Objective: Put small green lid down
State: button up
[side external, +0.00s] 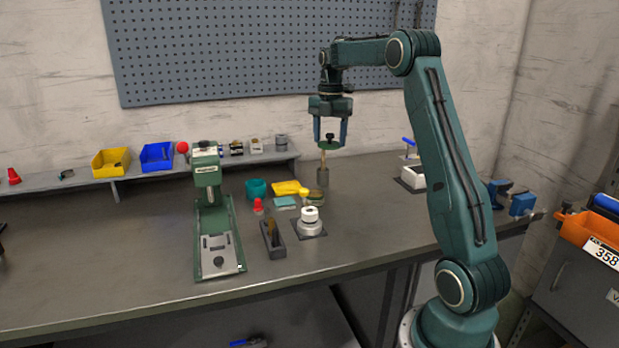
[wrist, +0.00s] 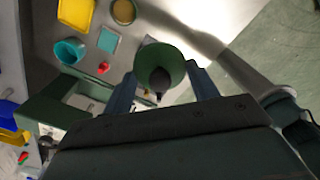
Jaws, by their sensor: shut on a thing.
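The small green lid (side external: 330,145) is round with a dark knob, which shows from above in the wrist view (wrist: 158,65). In the side view a slim tan stick and a grey cylinder (side external: 322,177) show under or behind the lid. I cannot tell whether the lid touches the stick.
A green press (side external: 212,215) stands left on the bench (side external: 120,265). A teal cup (side external: 256,188), yellow tray (side external: 286,187), teal pad (side external: 285,203), red piece (side external: 258,205) and white round part (side external: 310,218) stand nearby. Bench to the front left is clear.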

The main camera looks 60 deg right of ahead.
send_over(349, 247)
notch_tip(349, 247, down, 4)
dwell(0.3)
notch_tip(349, 247, down, 16)
jog(key=shift+f, duration=0.1)
dwell(0.6)
jog(key=shift+f, duration=0.1)
jog(key=shift+f, duration=1.8)
jog(key=shift+f, duration=0.1)
jog(key=o, duration=0.9)
jog(key=shift+o, duration=0.2)
